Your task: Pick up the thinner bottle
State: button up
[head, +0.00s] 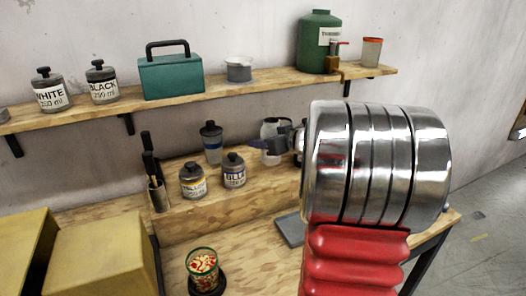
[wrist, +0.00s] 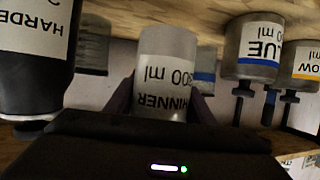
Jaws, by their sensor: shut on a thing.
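The thinner bottle (wrist: 168,62) is a pale, translucent bottle with a label reading "HINNER" and "300 ml". It appears upside down in the wrist view, between the two dark fingers of my gripper (wrist: 160,105), which is shut on it. In the head view the bottle (head: 268,128) shows beside my gripper (head: 283,142), partly hidden by the fingers. Whether its base touches the wooden bench step cannot be told.
A dark hardener bottle (wrist: 38,55) stands close on one side in the wrist view. Blue (head: 233,171) and yellow (head: 193,181) jars stand left of my gripper, with a grey-blue bottle (head: 211,143) behind. A shelf (head: 210,94) runs above.

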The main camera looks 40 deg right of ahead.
notch_tip(320, 180, up, 5)
jog(key=shift+r, duration=0.1)
jog(key=shift+s, duration=0.1)
dwell(0.6)
